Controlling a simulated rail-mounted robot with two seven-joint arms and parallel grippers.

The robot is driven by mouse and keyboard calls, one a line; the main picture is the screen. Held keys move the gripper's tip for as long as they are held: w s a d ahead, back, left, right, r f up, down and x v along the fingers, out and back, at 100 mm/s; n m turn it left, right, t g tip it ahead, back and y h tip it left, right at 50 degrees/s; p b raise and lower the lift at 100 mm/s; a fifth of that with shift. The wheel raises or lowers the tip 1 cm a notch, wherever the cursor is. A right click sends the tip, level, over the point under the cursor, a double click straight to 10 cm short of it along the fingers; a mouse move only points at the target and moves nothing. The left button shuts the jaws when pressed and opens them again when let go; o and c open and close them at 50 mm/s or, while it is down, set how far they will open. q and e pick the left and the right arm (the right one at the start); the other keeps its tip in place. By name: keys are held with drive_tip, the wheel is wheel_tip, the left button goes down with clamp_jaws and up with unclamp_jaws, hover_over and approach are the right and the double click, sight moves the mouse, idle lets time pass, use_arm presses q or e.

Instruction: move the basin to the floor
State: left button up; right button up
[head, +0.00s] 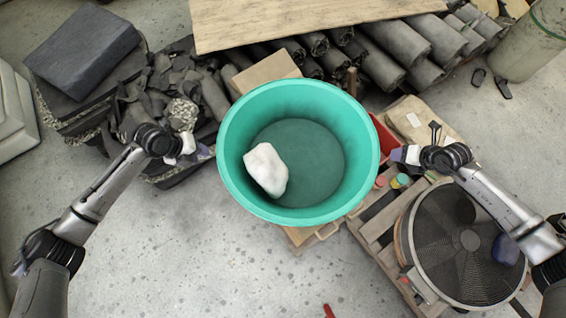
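The teal basin (298,212) is in the middle of the head view, upright, with a white lump (266,170) inside at its left. Under its front edge a bit of a light wooden piece (312,238) shows; what bears the basin is mostly hidden. My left gripper (206,152) is just left of the basin's rim, pointing at it, with a small gap seeming to remain. My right gripper (396,155) is just right of the rim, pointing at it, also seemingly apart. The fingers are too small to tell open from shut.
Dark broken sheets and rubble (165,95) lie at the left. Dark rolls (400,45) and a wooden board (300,18) are behind. A round fan (470,240) lies on a wooden pallet at the right. Bare concrete floor (200,260) is free in front.

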sight(222, 162)
drive_tip(key=shift+a, duration=0.1)
